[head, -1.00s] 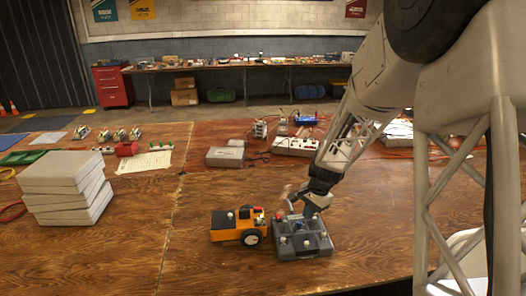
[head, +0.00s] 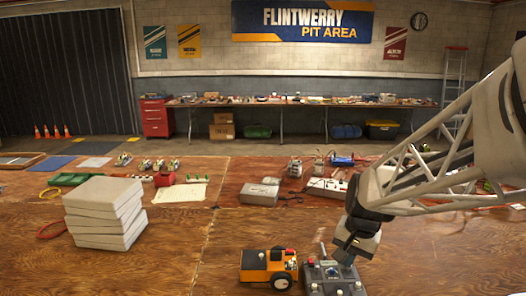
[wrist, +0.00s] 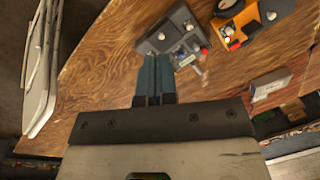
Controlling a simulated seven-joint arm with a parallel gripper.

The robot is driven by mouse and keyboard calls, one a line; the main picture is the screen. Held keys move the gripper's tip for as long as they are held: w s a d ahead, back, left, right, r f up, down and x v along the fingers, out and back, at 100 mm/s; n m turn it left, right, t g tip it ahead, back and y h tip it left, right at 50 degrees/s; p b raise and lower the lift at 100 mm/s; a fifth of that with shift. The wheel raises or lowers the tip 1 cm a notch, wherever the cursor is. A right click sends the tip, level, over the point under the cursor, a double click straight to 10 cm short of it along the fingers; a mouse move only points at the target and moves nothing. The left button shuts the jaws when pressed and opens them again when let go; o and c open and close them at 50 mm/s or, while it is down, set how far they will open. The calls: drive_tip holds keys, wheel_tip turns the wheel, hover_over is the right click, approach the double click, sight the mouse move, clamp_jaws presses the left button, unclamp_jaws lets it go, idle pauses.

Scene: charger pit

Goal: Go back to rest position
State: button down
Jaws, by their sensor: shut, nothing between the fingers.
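My gripper (head: 346,254) is dark at the end of my pale lattice arm. It is at the back right of a grey box with knobs (head: 318,288), which is cut off by the bottom edge of the head view. In the wrist view my gripper (wrist: 154,60) has its two fingers side by side, shut and empty. The grey box (wrist: 166,38) lies beyond the fingertips there. I cannot tell the exact gap between them.
An orange and black toy vehicle (head: 262,268) stands left of the box. A stack of pale slabs (head: 103,212) is on the left of the wooden table (head: 190,240). A grey case (head: 260,192) and a power strip (head: 325,188) lie farther back.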

drive_tip(key=s+a+r+n, duration=0.1)
drive_tip(key=s+r+n, duration=0.2)
drive_tip(key=s, duration=0.7)
drive_tip(key=s+a+r+n+t+h, duration=0.1)
drive_tip(key=s+r+n, duration=0.1)
drive_tip(key=s, duration=0.7)
drive_tip(key=shift+s+a+r+n+t, duration=0.15)
drive_tip(key=shift+s+r+n+t, duration=0.2)
drive_tip(key=shift+r, duration=0.45)
